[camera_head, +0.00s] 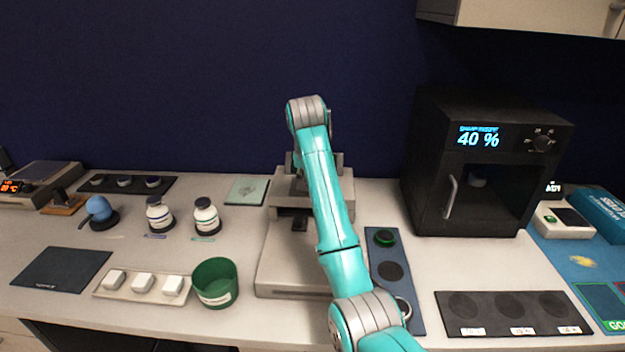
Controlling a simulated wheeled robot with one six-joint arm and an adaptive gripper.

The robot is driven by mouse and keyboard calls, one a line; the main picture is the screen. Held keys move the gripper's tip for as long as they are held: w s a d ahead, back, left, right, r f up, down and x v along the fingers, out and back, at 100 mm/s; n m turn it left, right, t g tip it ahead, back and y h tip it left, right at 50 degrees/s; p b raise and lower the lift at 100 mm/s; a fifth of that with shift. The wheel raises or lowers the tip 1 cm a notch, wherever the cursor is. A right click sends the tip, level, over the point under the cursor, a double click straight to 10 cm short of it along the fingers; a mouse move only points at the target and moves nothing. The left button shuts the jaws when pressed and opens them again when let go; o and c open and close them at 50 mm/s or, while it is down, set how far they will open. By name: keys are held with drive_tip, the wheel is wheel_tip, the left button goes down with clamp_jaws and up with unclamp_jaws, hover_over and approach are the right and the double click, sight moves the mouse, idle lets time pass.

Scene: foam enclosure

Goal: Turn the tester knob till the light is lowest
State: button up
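The black tester cabinet (425,165) stands at the back right of the bench, with a lit blue display (478,137) reading 40 %. Its round dark knob (543,143) is on the front, right of the display, with small marks around it. The direction of the knob's pointer is too small to tell. My teal arm rises from the bottom centre to a grey elbow joint, well left of the cabinet. My gripper cannot be made out; the arm hides what lies behind it. Nothing is seen touching the knob.
A grey machine (270,265) stands behind my arm. A blue panel (412,312) with round pads and a black tray (490,328) lie in front of the cabinet. A green cup (214,283) and white jars (206,217) are left. A wall cupboard (530,14) overhangs the cabinet.

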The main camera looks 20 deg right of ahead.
drive_tip(key=shift+m+g+h, duration=0.3)
drive_tip(key=shift+m, duration=0.8)
drive_tip(key=o, duration=1.1)
drive_tip(key=shift+o, duration=0.2)
